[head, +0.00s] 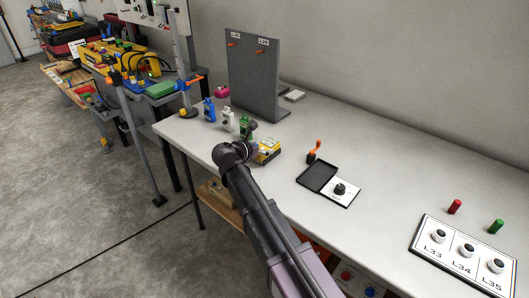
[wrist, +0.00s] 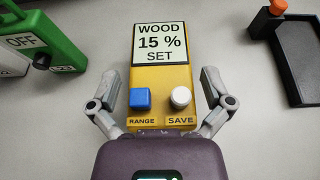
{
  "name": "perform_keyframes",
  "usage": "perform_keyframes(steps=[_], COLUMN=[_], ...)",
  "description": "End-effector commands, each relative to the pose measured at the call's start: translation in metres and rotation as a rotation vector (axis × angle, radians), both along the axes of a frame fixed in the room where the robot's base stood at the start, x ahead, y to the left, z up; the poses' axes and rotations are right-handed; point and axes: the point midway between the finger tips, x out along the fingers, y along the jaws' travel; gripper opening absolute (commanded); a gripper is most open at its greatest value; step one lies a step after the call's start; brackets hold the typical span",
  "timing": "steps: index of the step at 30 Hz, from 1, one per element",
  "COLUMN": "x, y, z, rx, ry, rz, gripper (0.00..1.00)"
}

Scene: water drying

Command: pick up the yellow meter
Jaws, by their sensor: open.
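The yellow meter (head: 267,151) lies on the white table in the head view, just past the end of my arm. In the wrist view the meter (wrist: 161,75) fills the middle. Its screen reads "WOOD 15 % SET", above a blue RANGE button (wrist: 141,99) and a white SAVE knob (wrist: 181,97). My gripper (wrist: 165,85) is open, with one finger on each side of the meter's lower half. A gap shows at the upper part of each finger; contact lower down is unclear. In the head view my wrist hides the fingers.
A green device marked OFF (wrist: 45,45) stands left of the meter, with white (head: 229,120) and blue devices (head: 209,110) farther left. A black tray (head: 317,176) with an orange-topped part (head: 314,149) is at right. A grey panel (head: 254,75) stands behind.

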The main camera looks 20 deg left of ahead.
Motion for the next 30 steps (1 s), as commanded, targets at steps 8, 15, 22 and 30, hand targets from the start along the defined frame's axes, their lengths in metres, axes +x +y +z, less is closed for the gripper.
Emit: perform_keyframes(steps=[8,15,22,30], x=[0.0086,0.0081,0.0079,0.0077], y=[-0.0037,-0.0031,-0.0028,-0.0026], z=[-0.0034,-0.0033,-0.0034,-0.0031], rx=[0.0,0.0,0.0,0.0], ry=[0.0,0.0,0.0,-0.001], rz=[0.0,0.001,0.001,0.001], gripper=[1.0,1.0,0.88,0.21])
